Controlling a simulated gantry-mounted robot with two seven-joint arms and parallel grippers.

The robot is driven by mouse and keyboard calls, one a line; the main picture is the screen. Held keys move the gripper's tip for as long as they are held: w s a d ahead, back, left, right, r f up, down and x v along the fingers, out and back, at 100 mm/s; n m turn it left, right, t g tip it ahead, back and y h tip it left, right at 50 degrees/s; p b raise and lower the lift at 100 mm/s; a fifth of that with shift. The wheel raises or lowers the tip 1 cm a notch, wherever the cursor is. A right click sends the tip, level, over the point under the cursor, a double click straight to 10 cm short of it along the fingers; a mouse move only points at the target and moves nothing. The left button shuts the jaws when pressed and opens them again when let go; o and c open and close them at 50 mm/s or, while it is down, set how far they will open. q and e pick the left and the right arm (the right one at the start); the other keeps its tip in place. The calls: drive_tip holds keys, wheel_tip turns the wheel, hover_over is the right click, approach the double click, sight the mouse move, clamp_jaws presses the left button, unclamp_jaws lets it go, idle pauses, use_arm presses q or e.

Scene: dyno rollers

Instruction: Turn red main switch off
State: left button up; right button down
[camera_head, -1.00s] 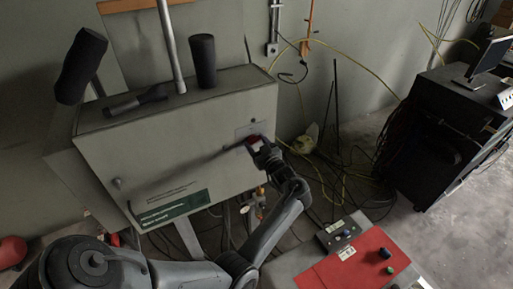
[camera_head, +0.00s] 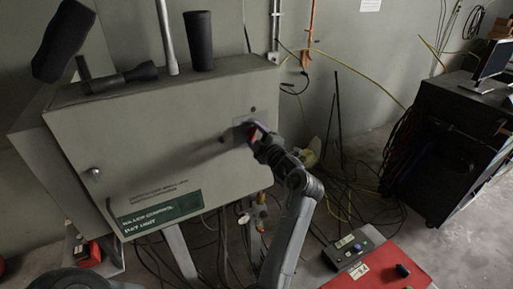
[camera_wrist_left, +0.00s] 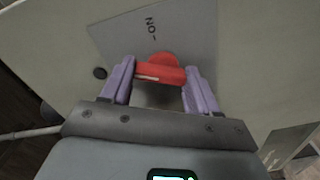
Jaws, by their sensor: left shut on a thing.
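In the head view a bit of the red switch (camera_head: 253,130) shows near the cabinet door's right edge. My left gripper (camera_head: 259,140) is at the switch, its arm coming up from below. In the left wrist view the two purple fingers of my left gripper (camera_wrist_left: 158,78) stand on either side of the red handle and are shut on it. The handle lies nearly crosswise in that view, with a pale mark on it. My right gripper is not in view.
The grey cabinet (camera_head: 130,150) has dark cylindrical objects on top and a green label (camera_head: 160,214). Cables lie on the floor to its right. A red-topped panel with buttons (camera_head: 375,270) is at lower right, beyond it a black cabinet (camera_head: 445,150) with a monitor.

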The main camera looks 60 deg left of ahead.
use_arm(q)
drive_tip(key=n+b, duration=0.1)
drive_tip(key=b, duration=0.1)
drive_tip(key=n+b, duration=0.2)
drive_tip(key=shift+f, duration=0.3)
drive_tip(key=shift+r+n+b, duration=0.25)
drive_tip(key=shift+n+b, duration=0.85)
drive_tip(key=shift+b, duration=0.35)
drive_tip(key=o, duration=1.1)
drive_tip(key=shift+c, duration=0.2)
drive_tip(key=shift+d, duration=0.1)
drive_tip(key=d+b, duration=0.1)
drive_tip(key=d, duration=0.9)
drive_tip(key=shift+s+d, duration=0.3)
drive_tip(key=shift+s, duration=0.1)
